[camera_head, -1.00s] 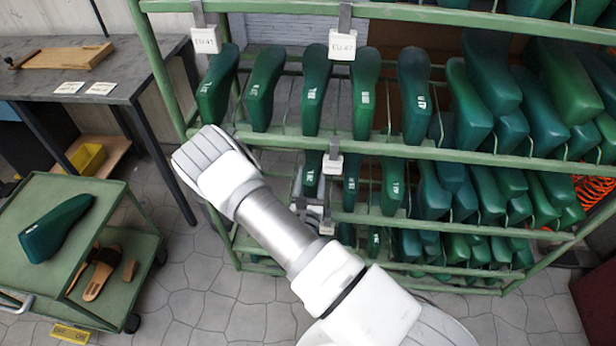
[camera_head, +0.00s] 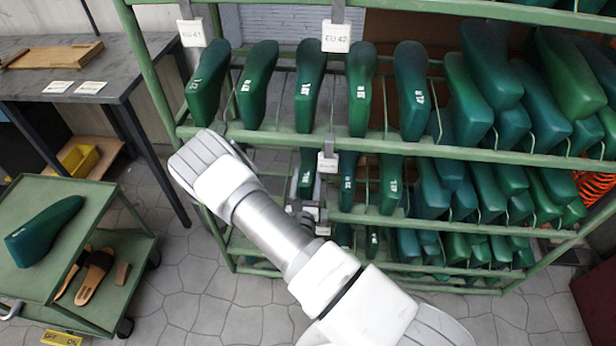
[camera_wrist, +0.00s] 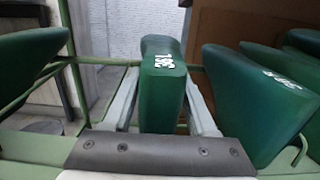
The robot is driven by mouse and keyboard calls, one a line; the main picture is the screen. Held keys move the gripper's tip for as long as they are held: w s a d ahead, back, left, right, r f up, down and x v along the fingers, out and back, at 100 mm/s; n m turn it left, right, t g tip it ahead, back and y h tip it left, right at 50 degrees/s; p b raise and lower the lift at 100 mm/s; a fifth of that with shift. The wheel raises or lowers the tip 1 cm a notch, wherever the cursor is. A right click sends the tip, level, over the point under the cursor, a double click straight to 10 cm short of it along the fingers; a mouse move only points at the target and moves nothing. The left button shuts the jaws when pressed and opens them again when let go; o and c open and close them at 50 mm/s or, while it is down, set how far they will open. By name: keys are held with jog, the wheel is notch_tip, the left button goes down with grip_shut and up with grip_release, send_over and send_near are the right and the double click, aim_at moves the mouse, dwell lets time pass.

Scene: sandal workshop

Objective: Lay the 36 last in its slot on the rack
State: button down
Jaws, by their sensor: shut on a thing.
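In the wrist view a green last (camera_wrist: 163,95) with white marking stands between the two grey fingers of my gripper (camera_wrist: 160,82), which is shut on it. The marking looks upside down and I cannot read its number surely. A second green last (camera_wrist: 255,100) stands close on the right, and another (camera_wrist: 28,60) on the left beyond a gap. The held last (camera_head: 306,172) seems to show there, beside other lasts. I cannot tell whether it touches the rack.
The upper level holds a row of green lasts, with tags EU 41 (camera_head: 191,33) and EU 42 (camera_head: 336,36). The rack's right side is crowded.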

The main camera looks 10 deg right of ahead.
dwell(0.3)
jog(key=shift+c, duration=0.6)
grip_release()
jog(key=shift+s+a+f, duration=0.1)
